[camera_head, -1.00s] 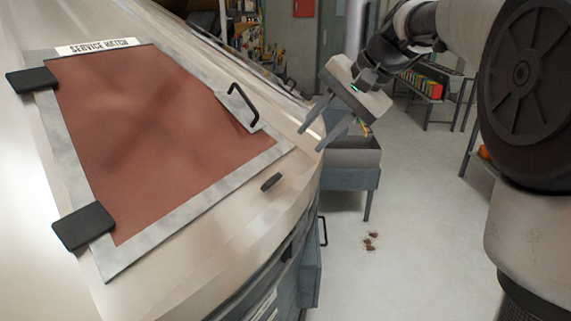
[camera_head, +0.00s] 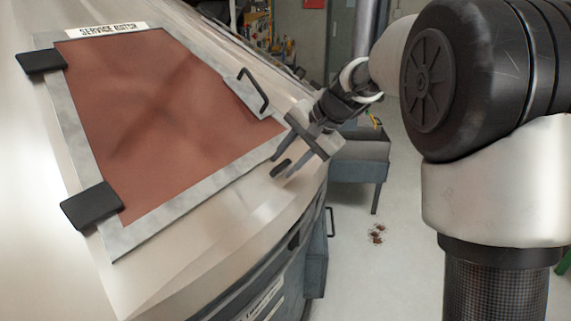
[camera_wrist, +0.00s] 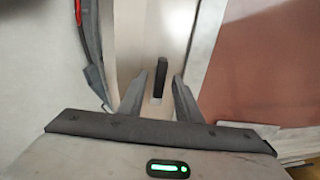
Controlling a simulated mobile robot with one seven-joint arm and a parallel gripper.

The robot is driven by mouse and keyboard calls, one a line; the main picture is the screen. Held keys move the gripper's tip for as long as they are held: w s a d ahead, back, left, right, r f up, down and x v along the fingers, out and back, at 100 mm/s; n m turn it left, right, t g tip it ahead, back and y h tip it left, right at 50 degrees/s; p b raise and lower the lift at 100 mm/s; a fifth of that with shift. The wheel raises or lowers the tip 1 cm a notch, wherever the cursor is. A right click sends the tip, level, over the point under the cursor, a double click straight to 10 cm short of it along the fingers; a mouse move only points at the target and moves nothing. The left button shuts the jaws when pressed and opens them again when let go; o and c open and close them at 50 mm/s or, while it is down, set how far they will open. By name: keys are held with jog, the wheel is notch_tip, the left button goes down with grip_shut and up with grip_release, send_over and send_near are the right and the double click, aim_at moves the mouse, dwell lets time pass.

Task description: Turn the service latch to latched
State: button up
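The service latch (camera_head: 281,169) is a small dark oblong handle on the pale curved casing, just outside the lower right corner of the service hatch (camera_head: 160,120). It lies slanted in the head view. My gripper (camera_head: 283,166) has its fingertips at the latch, one on each side in the picture. In the wrist view the latch (camera_wrist: 159,77) stands lengthwise between the two open fingers, with a gap visible on both sides. No contact with the latch is visible.
The hatch has a red-brown panel, a grey frame, two black hinges (camera_head: 91,205) and a black handle (camera_head: 254,90) above the gripper. A grey bin (camera_head: 357,160) on legs stands behind the casing. Brown debris (camera_head: 377,233) lies on the open floor.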

jog(key=shift+w+a+f, duration=0.1)
jog(key=shift+a+f, duration=0.1)
jog(key=shift+f, duration=0.05)
grip_shut()
jog(key=n+b, duration=0.4)
jog(key=n, duration=0.1)
jog(key=shift+f, duration=0.15)
jog(key=n+b, duration=0.3)
jog(key=n, duration=0.3)
jog(key=shift+n, duration=0.4)
jog(key=n+b, duration=0.3)
jog(key=n, duration=0.3)
jog(key=shift+r, duration=0.2)
